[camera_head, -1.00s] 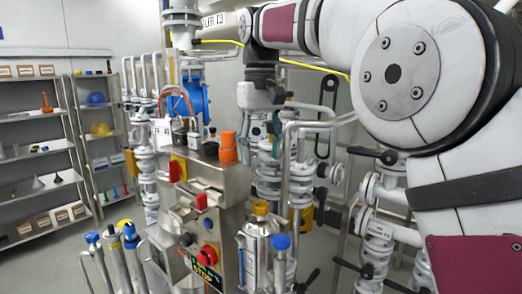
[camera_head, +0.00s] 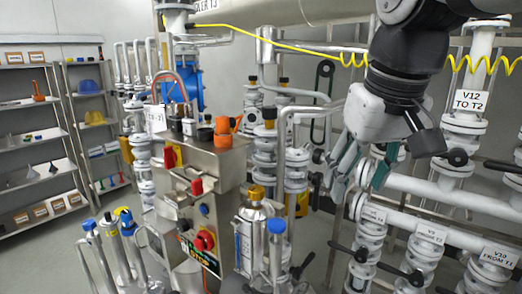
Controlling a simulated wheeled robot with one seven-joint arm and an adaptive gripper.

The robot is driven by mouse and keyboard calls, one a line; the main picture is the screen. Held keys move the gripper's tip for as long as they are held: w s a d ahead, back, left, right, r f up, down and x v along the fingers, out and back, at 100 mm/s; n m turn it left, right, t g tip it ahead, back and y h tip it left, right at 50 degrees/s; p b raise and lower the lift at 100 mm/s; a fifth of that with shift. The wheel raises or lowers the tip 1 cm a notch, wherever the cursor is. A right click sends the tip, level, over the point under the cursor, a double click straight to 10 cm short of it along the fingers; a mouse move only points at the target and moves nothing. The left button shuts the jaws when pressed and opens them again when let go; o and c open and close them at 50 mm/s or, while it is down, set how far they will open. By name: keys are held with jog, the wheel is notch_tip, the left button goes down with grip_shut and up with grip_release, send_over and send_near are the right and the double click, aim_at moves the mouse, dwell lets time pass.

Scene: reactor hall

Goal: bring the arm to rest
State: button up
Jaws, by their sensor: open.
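My gripper (camera_head: 358,172) hangs from my arm at the right of the head view, pointing down and a little left. Its grey-green fingers are spread apart, with nothing seen between them. It appears in front of the white pipes and valves (camera_head: 430,190); whether it touches any of them cannot be told. My arm comes in from the top right, and its upper part is out of frame.
A steel control cabinet (camera_head: 225,170) with red switches and an orange piece (camera_head: 223,132) on top stands left of my gripper. A steel canister (camera_head: 252,235) stands in front of it. Shelves (camera_head: 35,145) line the left wall. A yellow coiled cable (camera_head: 310,50) crosses behind my arm.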

jog(key=s+d+f+m+t, duration=0.1)
jog(key=s+d+f, duration=0.3)
jog(key=s+f, duration=0.5)
jog(key=shift+s+d+f+m+t, duration=0.15)
jog(key=shift+s+d+m+t, duration=0.3)
jog(key=shift+s, duration=0.45)
jog(key=shift+a, duration=0.1)
